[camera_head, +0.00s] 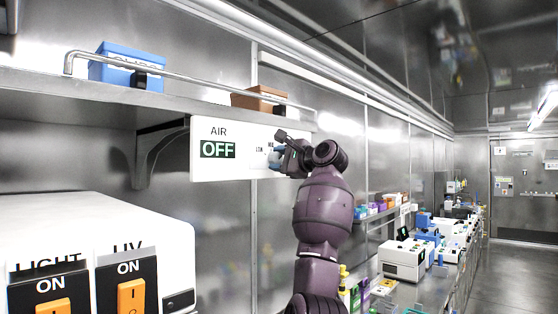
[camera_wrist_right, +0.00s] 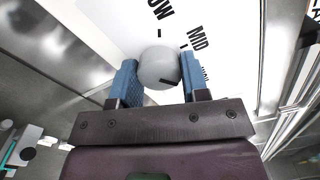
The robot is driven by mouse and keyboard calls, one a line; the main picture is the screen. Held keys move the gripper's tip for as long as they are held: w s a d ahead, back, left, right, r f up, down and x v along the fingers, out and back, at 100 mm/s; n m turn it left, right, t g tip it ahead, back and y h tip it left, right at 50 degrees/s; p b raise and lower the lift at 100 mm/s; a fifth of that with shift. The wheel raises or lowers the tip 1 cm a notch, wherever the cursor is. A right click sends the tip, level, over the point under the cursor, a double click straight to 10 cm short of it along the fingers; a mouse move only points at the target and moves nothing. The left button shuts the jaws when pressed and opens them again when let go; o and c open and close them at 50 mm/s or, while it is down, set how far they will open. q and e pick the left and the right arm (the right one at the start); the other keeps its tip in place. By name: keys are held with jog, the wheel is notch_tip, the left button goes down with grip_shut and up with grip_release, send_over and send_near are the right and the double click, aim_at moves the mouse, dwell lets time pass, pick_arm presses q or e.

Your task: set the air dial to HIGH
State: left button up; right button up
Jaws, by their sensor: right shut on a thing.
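The white AIR panel (camera_head: 232,168) hangs under the shelf in the head view, and its display (camera_head: 218,149) reads OFF. In the right wrist view the air dial (camera_wrist_right: 158,66) is a round grey knob with a short dark mark near its lower edge. My right gripper (camera_wrist_right: 161,84) is shut on the dial, a blue finger on each side. LOW and MID are printed above the dial, with another label partly hidden at the right finger. In the head view my right gripper (camera_head: 278,155) covers most of the dial. My left gripper is out of view.
A steel shelf with a rail (camera_head: 180,77) runs above the panel, holding a blue box (camera_head: 118,64) and a brown box (camera_head: 258,98). A white housing (camera_head: 120,225) with LIGHT and UV switches, both reading ON, stands at lower left. Benches with lab equipment (camera_head: 404,259) recede at right.

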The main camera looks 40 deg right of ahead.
jog(key=shift+m, duration=0.6)
jog(key=o, duration=0.9)
jog(key=shift+s+d, duration=0.1)
jog(key=shift+s, duration=0.45)
pick_arm(q)
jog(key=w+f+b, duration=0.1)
jog(key=b, duration=0.2)
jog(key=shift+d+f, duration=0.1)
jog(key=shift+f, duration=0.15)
pick_arm(e)
jog(key=s, duration=0.9)
jog(key=shift+s+d, duration=0.35)
jog(key=shift+d, duration=0.05)
